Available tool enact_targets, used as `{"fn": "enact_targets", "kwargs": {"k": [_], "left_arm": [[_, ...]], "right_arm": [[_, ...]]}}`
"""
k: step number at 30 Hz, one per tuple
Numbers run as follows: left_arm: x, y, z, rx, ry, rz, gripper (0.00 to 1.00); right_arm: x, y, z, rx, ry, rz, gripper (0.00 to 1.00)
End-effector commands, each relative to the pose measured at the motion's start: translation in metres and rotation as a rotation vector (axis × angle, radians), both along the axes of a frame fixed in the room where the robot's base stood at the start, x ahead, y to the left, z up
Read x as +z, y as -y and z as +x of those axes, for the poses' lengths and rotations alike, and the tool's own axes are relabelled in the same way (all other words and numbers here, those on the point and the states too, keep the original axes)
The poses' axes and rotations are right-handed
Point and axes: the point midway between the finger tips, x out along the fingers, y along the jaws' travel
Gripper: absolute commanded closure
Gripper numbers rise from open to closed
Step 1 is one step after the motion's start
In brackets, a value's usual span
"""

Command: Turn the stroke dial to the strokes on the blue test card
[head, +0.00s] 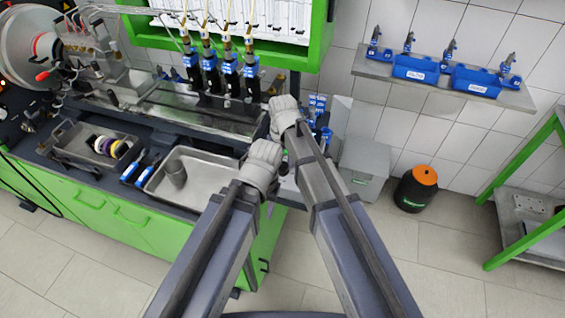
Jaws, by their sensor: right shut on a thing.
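My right gripper (279,104), grey and seen from behind, is at the right end of the test bench, beside the row of injectors. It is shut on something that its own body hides. My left gripper (262,158) is lower and nearer, beside the right end of the metal tray. Its fingers are hidden, so I cannot tell whether they are open or shut. I cannot make out the stroke dial or its marking; both grippers cover that end of the bench. I cannot make out the blue test card for certain either.
Several blue-and-black injectors (229,76) stand over the bench. A metal tray (215,194) holds a grey cup (174,172). Blue-topped parts (318,106) stand just right of my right gripper. A wall shelf (520,98) carries blue bins. An orange-lidded bin (415,190) stands on the floor.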

Motion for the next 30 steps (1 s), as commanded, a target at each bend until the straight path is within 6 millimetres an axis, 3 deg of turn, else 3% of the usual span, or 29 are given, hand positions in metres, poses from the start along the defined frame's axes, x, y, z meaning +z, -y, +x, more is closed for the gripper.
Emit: {"fn": "enact_targets", "kwargs": {"k": [10,26,27,30], "left_arm": [[-0.0001,0.0000,0.0000,0.000,0.000,0.000,0.50],[-0.0001,0.0000,0.0000,0.000,0.000,0.000,0.50],[-0.0001,0.0000,0.0000,0.000,0.000,0.000,0.50],[-0.0001,0.0000,0.0000,0.000,0.000,0.000,0.50]], "right_arm": [[-0.0001,0.0000,-0.0003,0.120,-0.001,0.000,1.00],[-0.0001,0.0000,-0.0003,0.141,-0.001,0.000,1.00],[-0.0001,0.0000,-0.0003,0.141,-0.001,0.000,0.51],[-0.0001,0.0000,-0.0002,0.140,0.000,0.000,0.40]]}}
